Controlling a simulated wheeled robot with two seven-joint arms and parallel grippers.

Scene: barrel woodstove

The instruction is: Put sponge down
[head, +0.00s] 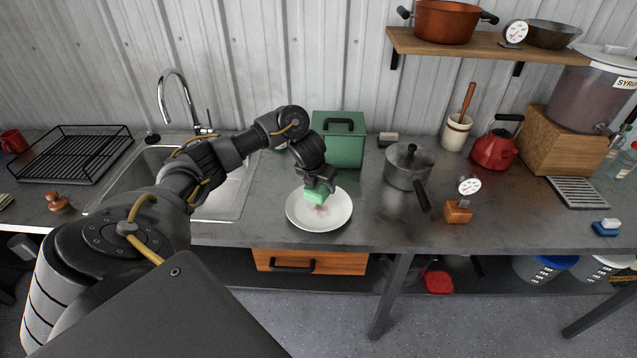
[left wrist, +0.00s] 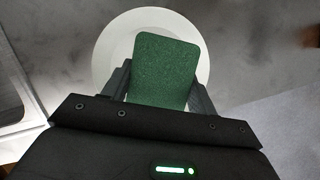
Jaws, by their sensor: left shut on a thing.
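A green sponge (head: 314,197) is held in my left gripper (head: 319,188), over the white plate (head: 338,219) on the metal counter. In the left wrist view the sponge (left wrist: 165,70) sits between the two fingers of the gripper (left wrist: 160,80), with the plate (left wrist: 103,50) beneath it. A brownish smudge shows on the plate just below the sponge. I cannot tell whether the sponge touches the plate. My right gripper is in neither view.
The sink (head: 228,190) with a tall faucet is left of the plate. A green box (head: 340,150) stands behind it. A lidded saucepan (head: 407,172) is to the right, its handle pointing forward. Counter to the far right of the wooden-based gauge (head: 458,212) is partly clear.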

